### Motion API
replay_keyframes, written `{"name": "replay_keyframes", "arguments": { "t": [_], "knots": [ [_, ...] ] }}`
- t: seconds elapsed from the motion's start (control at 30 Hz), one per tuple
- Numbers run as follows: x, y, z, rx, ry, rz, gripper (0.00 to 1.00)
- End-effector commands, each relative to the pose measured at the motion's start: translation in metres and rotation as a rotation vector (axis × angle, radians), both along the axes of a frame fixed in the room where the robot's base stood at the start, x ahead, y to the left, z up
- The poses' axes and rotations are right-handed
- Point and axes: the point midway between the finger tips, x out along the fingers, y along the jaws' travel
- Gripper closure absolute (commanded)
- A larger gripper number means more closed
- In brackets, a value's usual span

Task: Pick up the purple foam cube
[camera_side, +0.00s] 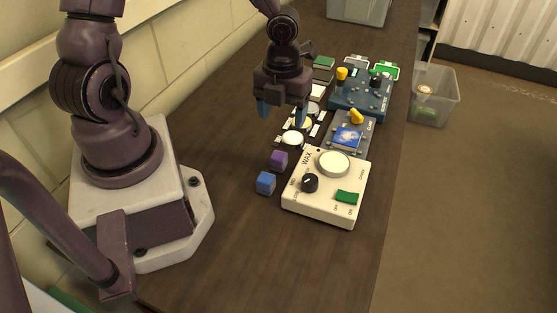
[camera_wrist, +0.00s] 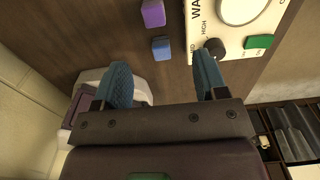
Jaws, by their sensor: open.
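The purple foam cube (camera_side: 279,159) sits on the dark wooden bench, just left of the cream WAX box. It also shows near the top of the wrist view (camera_wrist: 153,13). A blue cube (camera_side: 265,183) lies close by on its near side, with a small gap between them; it shows in the wrist view too (camera_wrist: 161,48). My gripper (camera_side: 283,112) is above the bench, beyond and higher than the purple cube in the side view. Its two blue fingers (camera_wrist: 165,85) are apart with nothing between them. Neither cube touches the fingers.
The cream WAX box (camera_side: 326,187) with a black knob and green switch stands right of the cubes. Behind it are a grey-blue unit (camera_side: 349,136), a dark blue unit (camera_side: 360,95) and several round pale discs (camera_side: 293,138). Bare bench lies left of and in front of the cubes.

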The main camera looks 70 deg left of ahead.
Motion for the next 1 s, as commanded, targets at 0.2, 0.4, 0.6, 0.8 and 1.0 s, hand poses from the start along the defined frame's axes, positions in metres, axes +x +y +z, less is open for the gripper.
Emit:
{"name": "replay_keyframes", "arguments": {
  "t": [0.2, 0.4, 0.6, 0.8, 1.0],
  "knots": [
    [-0.002, -0.001, -0.038, -0.002, 0.008, -0.010, 0.34],
    [-0.001, 0.000, -0.067, -0.001, 0.005, -0.006, 0.34],
    [-0.002, 0.001, -0.079, 0.000, 0.004, -0.002, 0.34],
    [-0.006, 0.006, -0.105, 0.001, 0.008, -0.007, 0.34],
    [-0.005, 0.007, -0.124, 0.001, 0.004, -0.004, 0.34]
  ]
}}
